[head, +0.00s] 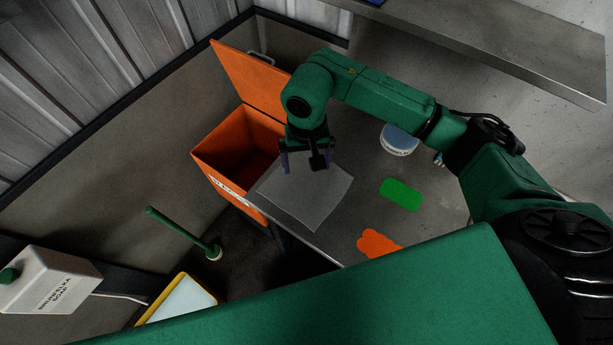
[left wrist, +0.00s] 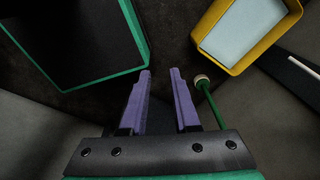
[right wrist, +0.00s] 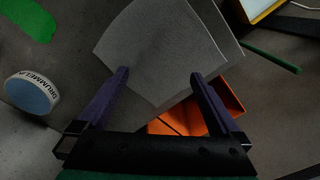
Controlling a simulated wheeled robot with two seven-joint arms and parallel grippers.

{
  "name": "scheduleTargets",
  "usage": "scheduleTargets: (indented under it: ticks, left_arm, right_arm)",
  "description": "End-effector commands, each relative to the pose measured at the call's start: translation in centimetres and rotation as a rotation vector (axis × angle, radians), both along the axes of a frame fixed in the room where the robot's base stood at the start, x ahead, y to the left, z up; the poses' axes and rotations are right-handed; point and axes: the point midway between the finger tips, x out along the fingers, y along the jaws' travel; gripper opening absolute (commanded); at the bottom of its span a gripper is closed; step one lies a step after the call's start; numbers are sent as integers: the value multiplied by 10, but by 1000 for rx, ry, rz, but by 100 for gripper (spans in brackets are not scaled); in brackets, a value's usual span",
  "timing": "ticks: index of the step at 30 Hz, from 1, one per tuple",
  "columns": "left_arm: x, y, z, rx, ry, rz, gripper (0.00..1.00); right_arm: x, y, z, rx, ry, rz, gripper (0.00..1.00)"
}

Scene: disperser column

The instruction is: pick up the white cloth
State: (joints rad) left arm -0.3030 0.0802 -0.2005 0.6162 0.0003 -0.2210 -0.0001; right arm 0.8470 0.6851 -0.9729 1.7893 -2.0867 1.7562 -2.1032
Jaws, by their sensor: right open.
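The white cloth (head: 309,200) looks light grey and lies flat on the metal table, near its left edge by the orange bin. In the right wrist view the cloth (right wrist: 160,45) lies ahead of my fingers, with a second layer or sheet showing at its right edge. My right gripper (head: 305,160) is open and empty over the cloth's far edge; it also shows in the right wrist view (right wrist: 158,75). Whether the fingertips touch the cloth I cannot tell. My left gripper (left wrist: 160,73) is open and empty, away from the cloth, above the floor.
An orange bin (head: 220,160) with its lid up stands left of the table (head: 345,245). A round white-blue tub (head: 399,140), a green piece (head: 401,194) and an orange piece (head: 377,244) lie on the table. A yellow-rimmed tray (left wrist: 207,22) and a green stick (head: 180,231) are low at left.

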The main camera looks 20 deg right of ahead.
Motion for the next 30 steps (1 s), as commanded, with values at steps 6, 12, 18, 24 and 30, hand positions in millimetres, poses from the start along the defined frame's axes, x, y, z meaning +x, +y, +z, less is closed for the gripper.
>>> scheduleTargets:
  ticks: [6,12,18,24,30]
  left_arm:
    - [-18,3,-23,5,29,0,30]
    - [15,0,-50,0,-25,0,30]
    - [15,-1,-53,-2,-25,1,30]
    - [3,-1,-53,-1,-5,1,30]
    - [3,-1,-54,-2,-5,1,30]
  right_arm:
    - [0,0,-45,0,3,-2,100]
    - [1,-1,-81,-1,0,-1,100]
    - [1,0,-83,0,0,-1,100]
    - [1,-1,-82,0,1,-2,100]
    - [1,-1,-83,0,1,-2,81]
